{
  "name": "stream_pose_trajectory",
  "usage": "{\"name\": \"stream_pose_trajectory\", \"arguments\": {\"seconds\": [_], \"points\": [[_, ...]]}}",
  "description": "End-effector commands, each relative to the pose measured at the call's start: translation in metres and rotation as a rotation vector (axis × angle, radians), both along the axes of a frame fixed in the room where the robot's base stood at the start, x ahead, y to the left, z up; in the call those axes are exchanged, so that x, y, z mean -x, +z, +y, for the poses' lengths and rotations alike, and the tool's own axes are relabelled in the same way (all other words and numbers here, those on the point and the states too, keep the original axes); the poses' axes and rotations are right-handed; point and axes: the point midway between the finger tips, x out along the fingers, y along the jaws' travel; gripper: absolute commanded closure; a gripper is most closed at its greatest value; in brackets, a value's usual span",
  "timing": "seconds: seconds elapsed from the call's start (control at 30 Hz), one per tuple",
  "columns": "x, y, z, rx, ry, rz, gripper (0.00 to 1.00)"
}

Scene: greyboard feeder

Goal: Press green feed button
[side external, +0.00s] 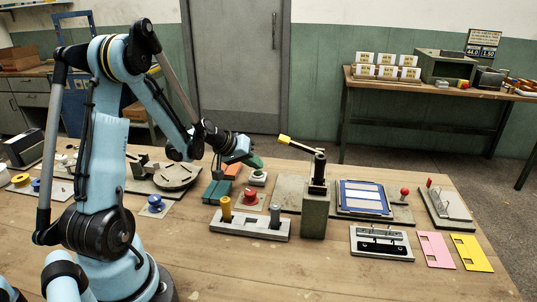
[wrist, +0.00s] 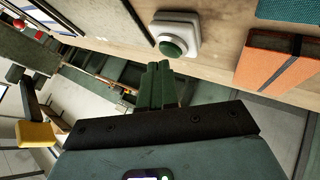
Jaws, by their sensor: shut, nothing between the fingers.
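The green feed button (wrist: 173,47) is a dark green dome in a pale grey, rounded-square housing on the wooden bench. In the side external view its pale housing (side external: 258,178) stands right below my gripper (side external: 256,162). In the wrist view my gripper's green fingers (wrist: 158,68) are shut together with nothing between them. Their tips appear close to the button, slightly left of it and short of it in the picture. I see no clear contact; the exact gap cannot be told.
An orange block with a dark band (wrist: 283,62) lies beside the button. A red button (side external: 248,196) is in front of it, behind a grey plate with yellow and grey posts (side external: 250,228). A lever with a yellow handle (side external: 300,145) rises to the right.

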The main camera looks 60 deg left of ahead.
Motion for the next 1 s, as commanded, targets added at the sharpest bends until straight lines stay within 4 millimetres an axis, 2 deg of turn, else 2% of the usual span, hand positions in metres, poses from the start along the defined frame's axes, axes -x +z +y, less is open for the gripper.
{"name": "stream_pose_trajectory", "arguments": {"seconds": [0.13, 0.53, 1.0], "points": [[0.0, 0.007, 0.0, 0.0, 0.0, 0.0, 1.0], [0.0, 0.011, 0.0, 0.0, 0.001, -0.001, 1.0], [0.0, 0.051, 0.0, 0.0, 0.0, 0.0, 1.0]]}}
